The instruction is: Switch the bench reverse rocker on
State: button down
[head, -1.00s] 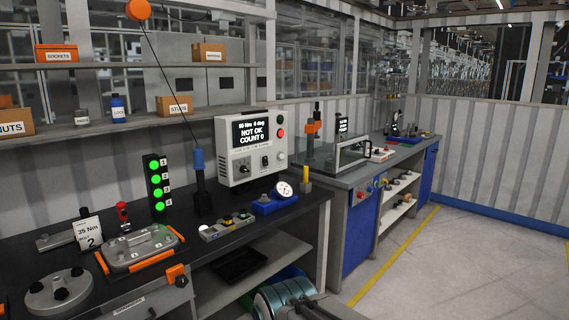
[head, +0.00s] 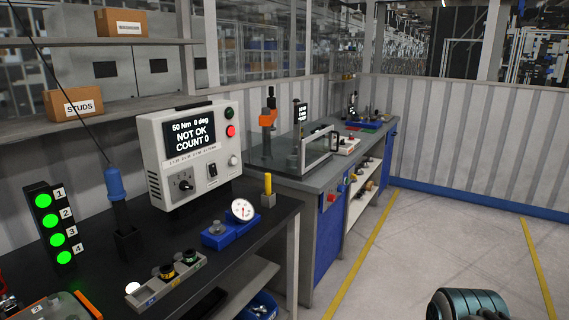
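The controller box (head: 150,160) stands on the black bench, its screen (head: 190,140) reading 50 Nm, 0 deg, NOT OK, COUNT 0. Its front carries a small black rocker (head: 212,170), right of a dark round knob (head: 185,184). I take this rocker for the reverse one, but its label is too small to read, and I cannot tell which way it is tipped. A green button (head: 229,113), a red button (head: 230,131) and a pale knob (head: 233,160) sit at the right.
A shelf hangs above. The floor (head: 415,250) at right is clear.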

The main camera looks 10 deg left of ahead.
aim_at(212, 170)
jog(key=z, duration=0.1)
jog(key=i, duration=1.35)
jog(key=u, duration=1.2)
jog(key=i, duration=0.95)
jog(key=u, duration=1.05)
